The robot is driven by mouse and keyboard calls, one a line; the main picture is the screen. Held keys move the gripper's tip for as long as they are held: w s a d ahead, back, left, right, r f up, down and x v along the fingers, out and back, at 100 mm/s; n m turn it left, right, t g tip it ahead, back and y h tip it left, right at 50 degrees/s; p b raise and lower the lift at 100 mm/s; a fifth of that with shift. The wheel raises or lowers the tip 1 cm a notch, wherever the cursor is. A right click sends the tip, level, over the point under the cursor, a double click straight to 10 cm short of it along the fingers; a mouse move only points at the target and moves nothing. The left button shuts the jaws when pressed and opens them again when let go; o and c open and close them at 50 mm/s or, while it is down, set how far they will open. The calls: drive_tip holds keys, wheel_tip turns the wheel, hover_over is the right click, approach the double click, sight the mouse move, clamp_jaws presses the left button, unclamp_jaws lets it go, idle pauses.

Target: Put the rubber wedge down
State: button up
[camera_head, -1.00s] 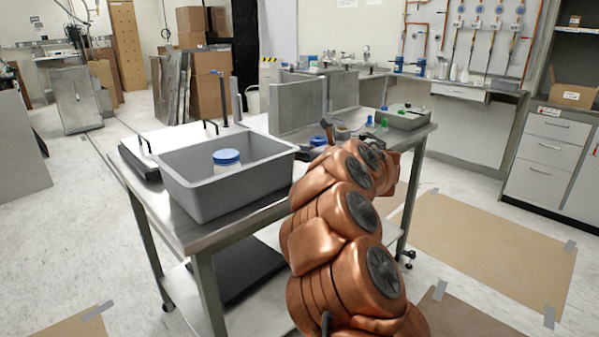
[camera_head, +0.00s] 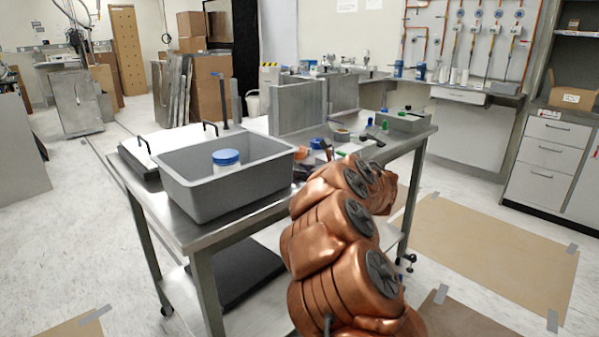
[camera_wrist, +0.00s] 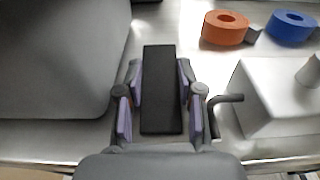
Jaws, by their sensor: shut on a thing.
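The rubber wedge is a long black block (camera_wrist: 161,75) in the middle of the wrist view. My gripper (camera_wrist: 160,108) is shut on it, with a purple-lined finger on each side. The wedge is low over the steel cart top, beside the grey tub; I cannot tell whether it touches the surface. In the head view my copper arm reaches over the cart's near right side and hides most of the gripper and the wedge.
The grey tub (camera_head: 215,190), holding a blue-lidded jar (camera_head: 226,158), stands left of the gripper. An orange tape roll (camera_wrist: 226,27), a blue tape roll (camera_wrist: 291,27) and a white block (camera_wrist: 275,92) lie to the right. The steel cart (camera_head: 190,232) has a near edge close by.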

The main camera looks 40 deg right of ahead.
drive_tip(key=o, duration=1.2)
drive_tip(key=shift+r+p, duration=0.1)
drive_tip(key=shift+p, duration=0.6)
drive_tip(key=s, duration=0.8)
drive_tip(key=shift+a+r, duration=0.1)
drive_tip(key=shift+a, duration=0.2)
drive_tip(key=shift+w, duration=0.1)
